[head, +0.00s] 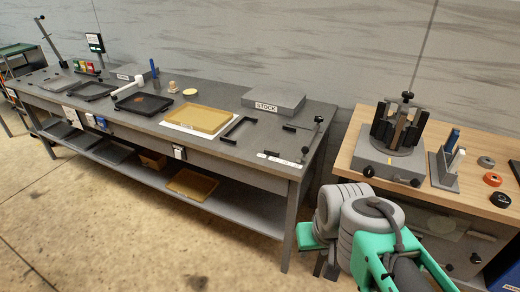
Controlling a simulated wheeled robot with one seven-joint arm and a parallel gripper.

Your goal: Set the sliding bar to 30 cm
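I cannot tell for certain which part is the sliding bar. At the right end of the long grey bench (222,150), a white strip like a scale (282,159) with a small red mark lies along the front edge. A dark upright rod with a round knob (318,120) stands at its right end. A thin dark bar (297,128) lies behind the strip. The numbers on the strip are too small to read. My folded arm shows at the lower right, apart from the bench. I cannot make out my gripper's fingertips.
A grey STOCK block (273,101), a black angle bracket (240,127) and a yellow tray (198,117) are on the bench. A wooden table (356,130) at the right holds a dark clamp fixture (398,125) and a holder (443,169). Floor (150,240) before the bench is clear.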

